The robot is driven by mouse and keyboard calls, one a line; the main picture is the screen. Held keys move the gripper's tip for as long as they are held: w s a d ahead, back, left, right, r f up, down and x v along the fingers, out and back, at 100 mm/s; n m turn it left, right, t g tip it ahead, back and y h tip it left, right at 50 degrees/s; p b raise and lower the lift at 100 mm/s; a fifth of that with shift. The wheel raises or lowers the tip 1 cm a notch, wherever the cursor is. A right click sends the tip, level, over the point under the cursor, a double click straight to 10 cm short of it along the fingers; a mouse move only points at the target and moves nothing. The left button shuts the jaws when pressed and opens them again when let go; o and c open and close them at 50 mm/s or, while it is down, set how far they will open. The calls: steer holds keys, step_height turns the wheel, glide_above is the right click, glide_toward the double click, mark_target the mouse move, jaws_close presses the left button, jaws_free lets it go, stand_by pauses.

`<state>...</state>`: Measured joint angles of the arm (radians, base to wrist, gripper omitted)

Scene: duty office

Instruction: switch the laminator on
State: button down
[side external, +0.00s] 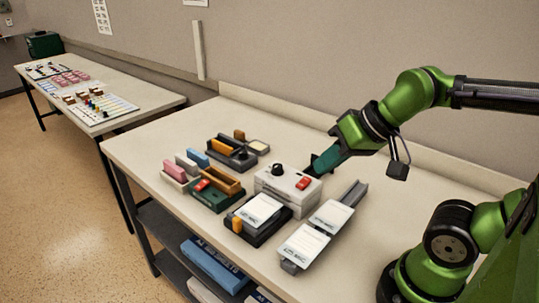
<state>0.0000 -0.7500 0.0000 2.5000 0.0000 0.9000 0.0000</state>
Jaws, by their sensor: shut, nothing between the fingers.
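The laminator is most likely the light grey box (288,188) near the middle of the table. It has a black round knob (278,169) and a red switch (303,183) on its top. I cannot tell which way the switch is set. My gripper (316,167) comes in from the right, just above and behind the red switch at the box's right end. It is shut with nothing in it. I cannot tell whether its tip touches the box.
A black tray with a white card (263,209) stands in front of the box, and a grey rail with white cards (318,232) at its right. A green tray (218,194) and a dark holder (233,152) are to the left. The table's front left is clear.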

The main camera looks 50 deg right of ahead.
steer(key=w+d+f+m+g, duration=0.1)
steer(key=w+d+f+m, duration=0.1)
steer(key=d+m, duration=0.15)
steer(key=m+y, duration=0.2)
steer(key=m, duration=0.9)
glide_above(310, 180)
steer(key=a, duration=0.2)
step_height(310, 180, down, 3)
steer(key=shift+d+t, duration=0.1)
steer(key=shift+t, duration=0.2)
steer(key=shift+n, duration=0.25)
steer(key=shift+d+f, duration=0.25)
steer(key=shift+f, duration=1.2)
steer(key=shift+d+f, duration=0.3)
steer(key=shift+f, duration=1.15)
steer(key=shift+d+f, duration=0.25)
steer(key=shift+f, duration=1.2)
steer(key=shift+f, duration=0.4)
